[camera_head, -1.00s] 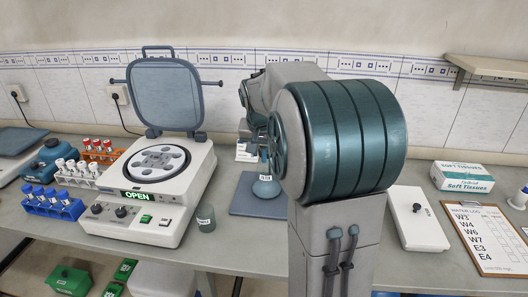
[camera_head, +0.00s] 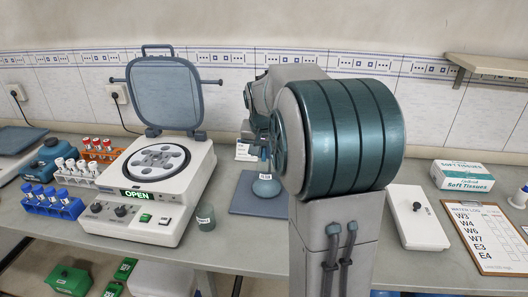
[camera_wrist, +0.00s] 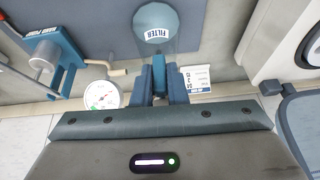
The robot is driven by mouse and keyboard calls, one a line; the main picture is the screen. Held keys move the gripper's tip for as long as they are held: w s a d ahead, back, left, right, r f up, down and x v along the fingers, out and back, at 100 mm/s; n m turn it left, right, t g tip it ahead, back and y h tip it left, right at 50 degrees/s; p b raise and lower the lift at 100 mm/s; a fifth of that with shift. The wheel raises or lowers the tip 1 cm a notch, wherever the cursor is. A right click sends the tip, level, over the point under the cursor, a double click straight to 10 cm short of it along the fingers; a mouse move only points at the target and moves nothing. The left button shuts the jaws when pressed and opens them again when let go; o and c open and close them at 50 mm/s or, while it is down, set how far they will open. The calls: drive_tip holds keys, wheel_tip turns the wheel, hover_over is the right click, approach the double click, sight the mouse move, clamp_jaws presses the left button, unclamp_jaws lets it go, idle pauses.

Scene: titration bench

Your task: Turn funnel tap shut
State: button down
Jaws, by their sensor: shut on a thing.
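My gripper (camera_wrist: 160,88) points down in the wrist view, its fingers close together around a narrow blue piece (camera_wrist: 159,70). This piece appears to be the funnel tap, though the fingers cover most of it. Just beyond the fingertips is a pale blue flask (camera_wrist: 152,18) labelled FILTER, with clear glass around its near side. In the head view the flask (camera_head: 266,187) stands upright on a blue-grey mat (camera_head: 246,200). My arm hides most of the funnel and tap there.
In the wrist view, a dial gauge (camera_wrist: 102,96) and a hand pump (camera_wrist: 48,56) lie left of the fingers. In the head view, an open-lidded centrifuge (camera_head: 140,215) and a small cup (camera_head: 206,217) stand left of the mat. A white box (camera_head: 418,222) lies right of my arm.

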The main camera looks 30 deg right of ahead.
drive_tip(key=y+b, duration=0.1)
drive_tip(key=t+y+b, duration=0.1)
drive_tip(key=shift+s+d+f+m+b, duration=0.1)
drive_tip(key=shift+d+f+m+b, duration=0.1)
drive_tip(key=shift+f+m+b, duration=0.15)
drive_tip(key=t+y+b, duration=0.2)
drive_tip(key=b, duration=0.2)
drive_tip(key=shift+d+f+m, duration=0.1)
drive_tip(key=shift+f+m, duration=0.05)
drive_tip(key=shift+m, duration=0.1)
drive_tip(key=m+t+y+b, duration=0.1)
drive_tip(key=t+y+b, duration=0.1)
drive_tip(key=b, duration=0.4)
drive_tip(key=m+t+y+b, duration=0.1)
drive_tip(key=t+y+b, duration=0.2)
drive_tip(key=b, duration=0.4)
drive_tip(key=m+t+y+b, duration=0.1)
drive_tip(key=t+y+b, duration=0.1)
drive_tip(key=b, duration=0.5)
drive_tip(key=shift+s+d+f+t+y, duration=0.15)
drive_tip(key=shift+s+f+t+y, duration=0.1)
drive_tip(key=shift+t+y, duration=0.25)
drive_tip(key=shift+r+b, duration=0.15)
drive_tip(key=shift+b, duration=0.15)
drive_tip(key=c, duration=1.4)
unclamp_jaws()
drive_tip(key=shift+c, duration=0.2)
